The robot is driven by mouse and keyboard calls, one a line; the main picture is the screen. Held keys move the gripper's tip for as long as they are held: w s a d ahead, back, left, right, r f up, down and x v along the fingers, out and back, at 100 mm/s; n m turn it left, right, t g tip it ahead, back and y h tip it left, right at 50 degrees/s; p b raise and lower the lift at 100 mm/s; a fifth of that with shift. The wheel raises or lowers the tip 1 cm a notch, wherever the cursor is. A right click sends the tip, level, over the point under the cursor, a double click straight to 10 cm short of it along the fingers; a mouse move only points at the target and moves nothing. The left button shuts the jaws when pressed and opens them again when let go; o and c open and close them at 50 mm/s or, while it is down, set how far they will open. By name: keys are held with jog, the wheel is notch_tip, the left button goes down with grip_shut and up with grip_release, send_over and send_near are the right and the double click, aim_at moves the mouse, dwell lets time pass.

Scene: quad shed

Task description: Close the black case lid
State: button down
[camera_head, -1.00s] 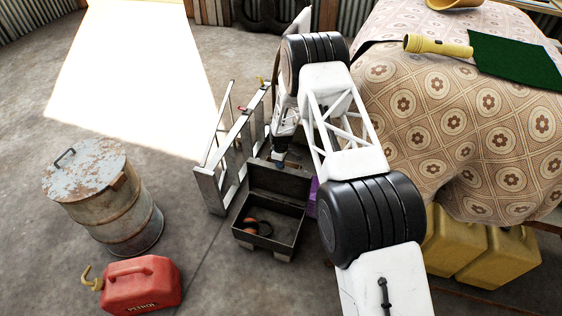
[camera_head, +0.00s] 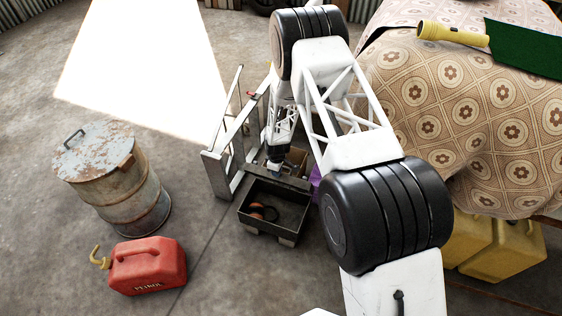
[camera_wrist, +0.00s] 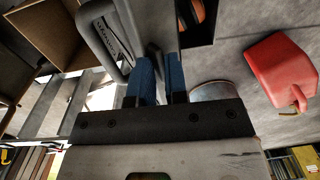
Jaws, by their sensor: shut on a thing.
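The black case (camera_head: 285,228) stands on the floor with its open side up, a round orange-brown thing (camera_head: 262,211) inside. Its lid (camera_head: 292,183) stands up along the far edge and looks nearly edge-on. My gripper (camera_head: 275,165) is at the lid's top edge. In the wrist view my gripper's blue fingers (camera_wrist: 158,80) are on either side of the dark grey lid (camera_wrist: 158,30) and are shut on it. A grey handle (camera_wrist: 88,35) shows beside the fingers. Part of the case's inside shows at the top of the wrist view.
A metal stepladder (camera_head: 222,170) stands close left of the case. A rusty drum (camera_head: 135,200) and red petrol can (camera_head: 148,267) are farther left. A cardboard box (camera_head: 297,158) is behind the lid. A purple thing (camera_head: 315,180) is right of it.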

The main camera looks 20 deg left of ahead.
jog(key=s+f, duration=1.2)
jog(key=s, duration=0.2)
jog(key=shift+f, duration=0.3)
jog(key=c, duration=1.6)
grip_release()
jog(key=shift+w+d+r, duration=0.1)
jog(key=shift+w+r, duration=0.1)
jog(key=shift+r, duration=0.05)
jog(key=o, duration=0.3)
jog(key=shift+s, duration=0.1)
jog(key=shift+o, duration=0.2)
jog(key=shift+r, duration=0.2)
notch_tip(320, 180, up, 8)
jog(key=shift+f, duration=0.25)
jog(key=shift+w, duration=0.2)
